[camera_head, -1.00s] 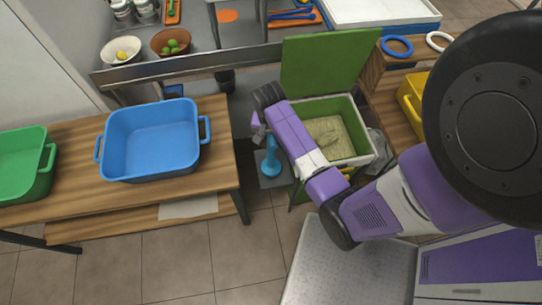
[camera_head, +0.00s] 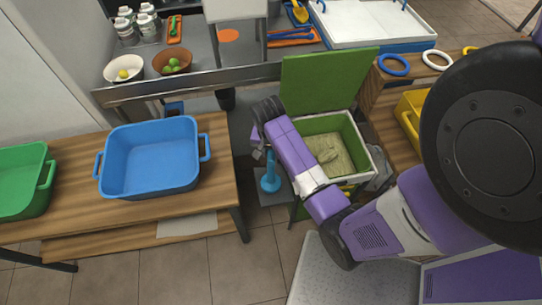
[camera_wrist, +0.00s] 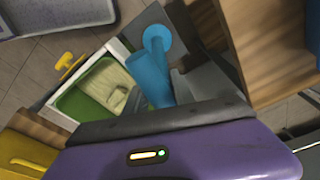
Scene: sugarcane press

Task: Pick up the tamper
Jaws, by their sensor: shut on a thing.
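The blue tamper (camera_head: 270,174) stands upright, with its round base low over a small grey plate (camera_head: 275,199) between the wooden table and the green-lined bin. I cannot tell whether the base touches the plate. My gripper (camera_head: 261,148) is at the tamper's top end, pointing down, and is shut on its handle. In the wrist view the tamper (camera_wrist: 152,73) runs away from between my grey fingers (camera_wrist: 160,99) to its round blue base. The upper part of the handle is hidden by my gripper.
The bin (camera_head: 367,168), with an open green lid (camera_head: 318,82), stands close to the right. The wooden table (camera_head: 218,160) with a blue tub (camera_head: 150,185) is close to the left. A steel-edged counter (camera_head: 190,85) lies behind.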

